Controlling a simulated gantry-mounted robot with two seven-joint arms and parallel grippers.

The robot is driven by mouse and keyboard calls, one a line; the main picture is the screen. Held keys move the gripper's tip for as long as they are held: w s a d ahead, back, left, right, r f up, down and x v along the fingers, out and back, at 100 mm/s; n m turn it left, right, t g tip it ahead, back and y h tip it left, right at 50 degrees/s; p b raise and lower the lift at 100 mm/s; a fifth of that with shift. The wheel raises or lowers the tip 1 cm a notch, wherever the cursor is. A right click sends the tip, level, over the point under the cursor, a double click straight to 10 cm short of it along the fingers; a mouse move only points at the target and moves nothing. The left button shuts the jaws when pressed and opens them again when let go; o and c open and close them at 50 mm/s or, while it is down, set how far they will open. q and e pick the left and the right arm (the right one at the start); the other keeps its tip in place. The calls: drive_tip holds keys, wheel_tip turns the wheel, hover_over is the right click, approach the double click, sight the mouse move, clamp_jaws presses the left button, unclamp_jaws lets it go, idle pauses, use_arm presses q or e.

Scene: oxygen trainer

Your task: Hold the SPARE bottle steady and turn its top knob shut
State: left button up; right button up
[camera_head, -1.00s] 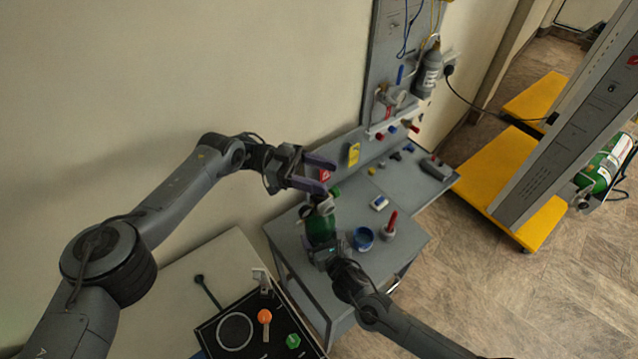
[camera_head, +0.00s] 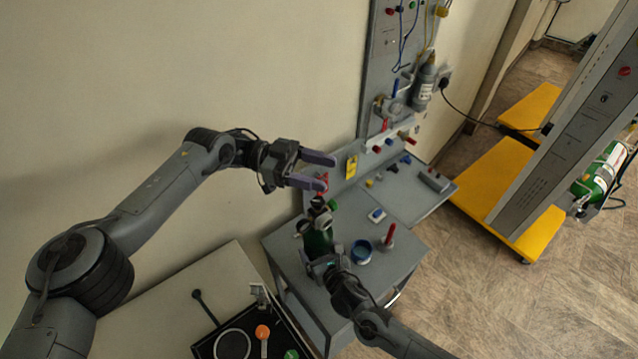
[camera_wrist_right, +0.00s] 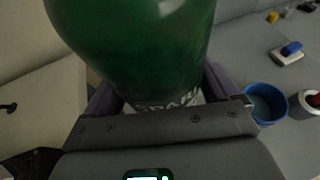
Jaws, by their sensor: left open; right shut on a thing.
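The green SPARE bottle (camera_head: 318,243) stands upright on the grey workbench (camera_head: 395,262). Its top knob and valve (camera_head: 318,212) show at its upper end. My right gripper (camera_head: 315,262) is shut around the bottle's lower body. In the right wrist view the bottle (camera_wrist_right: 135,45) fills the top middle, with partly hidden white lettering low on it, between my right gripper's fingers (camera_wrist_right: 160,100). My left gripper (camera_head: 328,172) is open and empty, above and slightly beyond the bottle's top, apart from the knob.
A blue cup (camera_head: 361,252) and a grey holder with a red handle (camera_head: 388,238) stand right of the bottle. A blue-and-white block (camera_head: 377,215) lies behind them. A wall panel (camera_head: 385,60) rises at the back. A black panel with knobs (camera_head: 240,335) is at front left.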

use_arm(q)
drive_tip(key=w+d+r+m+t, duration=0.1)
drive_tip(key=w+d+m+t, duration=0.2)
drive_tip(key=d+t, duration=0.45)
drive_tip(key=s+d+r+n+t+h, duration=0.25)
drive_tip(key=s+d+r+t, duration=0.25)
drive_tip(key=d+r+t, duration=0.4)
drive_tip(key=s+a+f+n+t+y, duration=0.2)
drive_tip(key=a+n+t+y, duration=0.25)
drive_tip(key=a+n, duration=0.35)
drive_tip(key=s+a+f+n+t+y, duration=0.2)
drive_tip(key=a+f+n+t+y, duration=0.1)
drive_tip(key=a+n+y, duration=0.3)
drive_tip(key=n+g+y, duration=0.1)
drive_tip(key=n+y, duration=0.1)
drive_tip(key=n, duration=0.3)
approach(318, 204)
drive_tip(key=w, duration=0.2)
drive_tip(key=x, duration=1.1)
drive_tip(key=shift+d+f, duration=0.15)
